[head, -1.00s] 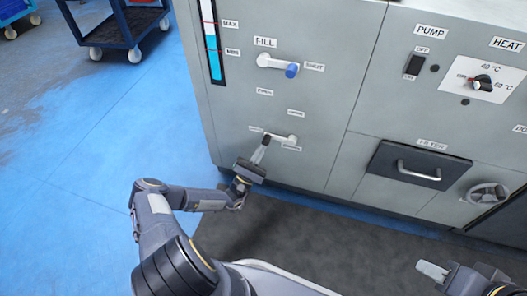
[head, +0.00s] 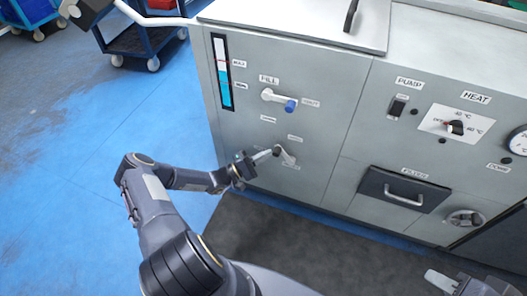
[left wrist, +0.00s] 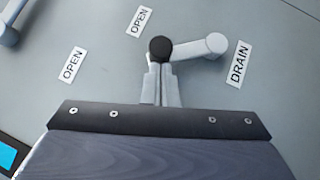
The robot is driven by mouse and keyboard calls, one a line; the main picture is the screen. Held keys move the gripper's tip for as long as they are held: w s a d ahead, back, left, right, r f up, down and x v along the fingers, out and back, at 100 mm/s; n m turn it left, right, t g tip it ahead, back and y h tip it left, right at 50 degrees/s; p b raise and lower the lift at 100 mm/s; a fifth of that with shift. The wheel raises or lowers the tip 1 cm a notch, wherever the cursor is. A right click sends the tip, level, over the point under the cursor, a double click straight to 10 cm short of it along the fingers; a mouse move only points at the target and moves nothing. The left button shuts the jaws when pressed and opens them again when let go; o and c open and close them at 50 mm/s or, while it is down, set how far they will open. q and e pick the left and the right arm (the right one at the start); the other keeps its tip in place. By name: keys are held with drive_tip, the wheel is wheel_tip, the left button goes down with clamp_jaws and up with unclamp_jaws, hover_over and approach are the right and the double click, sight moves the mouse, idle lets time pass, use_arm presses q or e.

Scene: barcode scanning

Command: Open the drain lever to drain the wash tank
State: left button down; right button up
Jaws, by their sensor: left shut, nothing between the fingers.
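The drain lever (head: 287,158) is on the grey machine front. In the left wrist view its pale arm (left wrist: 190,47) runs from the pivot beside the DRAIN label (left wrist: 239,64) to a black end knob (left wrist: 160,49). In the head view it slants up and left from the pivot. An OPEN label (left wrist: 139,21) sits near the knob. My left gripper (head: 273,152) is shut and empty, its fingertips (left wrist: 160,75) right against or just beside the knob; contact is unclear. My right gripper (head: 440,282) is at the lower right, away from the machine; its jaw gap does not show.
The fill lever (head: 278,98) with a blue tip is above. The level gauge (head: 222,72) is up and left, with teal liquid. The filter drawer (head: 403,190) and a round handwheel (head: 464,219) are to the right. A dark mat (head: 270,235) lies on the floor in front.

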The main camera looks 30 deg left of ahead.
sight(279, 152)
use_arm(q)
drive_tip(key=d+r+m+g+y+p, duration=0.1)
drive_tip(key=p, duration=0.2)
drive_tip(key=d+r+m+g+p, duration=0.1)
drive_tip(key=r+m+p, duration=0.1)
drive_tip(key=p, duration=0.1)
drive_tip(key=d+r+m+g+y+p, duration=0.1)
drive_tip(key=d+p, duration=0.1)
drive_tip(key=p, duration=0.2)
drive_tip(key=shift+w+r+m+y, duration=0.25)
drive_tip(key=shift+m+y, duration=0.05)
drive_tip(key=shift+m, duration=0.1)
drive_tip(key=shift+d+p, duration=0.6)
drive_tip(key=shift+p, duration=0.05)
drive_tip(key=shift+d+g, duration=0.1)
drive_tip(key=shift+g, duration=0.2)
